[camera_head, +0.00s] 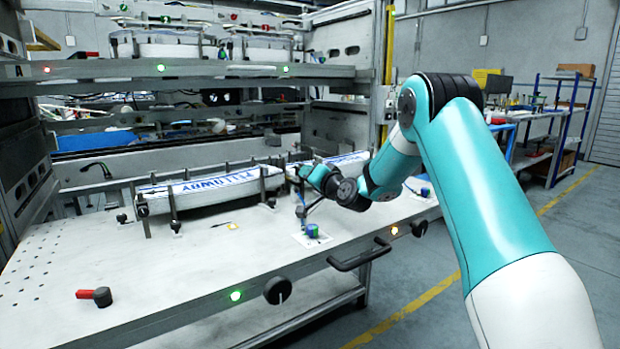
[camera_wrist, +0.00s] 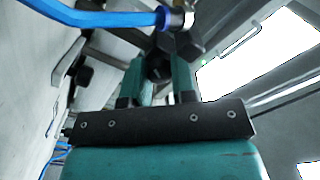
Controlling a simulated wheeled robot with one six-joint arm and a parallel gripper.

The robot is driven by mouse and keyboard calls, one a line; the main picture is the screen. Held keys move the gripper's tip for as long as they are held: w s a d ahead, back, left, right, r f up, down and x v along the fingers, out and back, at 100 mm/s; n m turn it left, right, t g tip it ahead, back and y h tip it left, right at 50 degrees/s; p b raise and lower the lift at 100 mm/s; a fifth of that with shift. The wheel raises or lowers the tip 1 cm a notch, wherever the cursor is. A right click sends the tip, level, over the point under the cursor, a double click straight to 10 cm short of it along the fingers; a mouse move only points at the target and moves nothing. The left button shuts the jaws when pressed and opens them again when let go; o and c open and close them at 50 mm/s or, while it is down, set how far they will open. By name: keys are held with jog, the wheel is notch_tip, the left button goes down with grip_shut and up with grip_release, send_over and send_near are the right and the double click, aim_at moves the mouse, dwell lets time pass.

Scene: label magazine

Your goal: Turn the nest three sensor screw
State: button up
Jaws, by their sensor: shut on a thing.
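My gripper (camera_head: 312,174) reaches in from the right, over the table beside the second label stack (camera_head: 346,162). In the wrist view my gripper (camera_wrist: 158,70) has its two teal fingers closed around a dark faceted knob (camera_wrist: 158,52), which looks like the sensor screw. A blue cable (camera_wrist: 105,17) with a bright metal connector (camera_wrist: 178,19) passes just beyond the fingertips. The screw's thread and seat are hidden. In the head view my gripper covers the screw, and I cannot read any nest number.
A longer label stack (camera_head: 212,188) stands between dark posts left of my gripper. A small blue-green part (camera_head: 312,231) sits on the table (camera_head: 130,240) below it. A red-handled knob (camera_head: 94,296) lies front left. A black handle (camera_head: 358,256) sticks out in front.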

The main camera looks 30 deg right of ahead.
jog(key=o, duration=0.7)
jog(key=shift+c, duration=0.2)
notch_tip(320, 180, up, 20)
jog(key=p, duration=0.4)
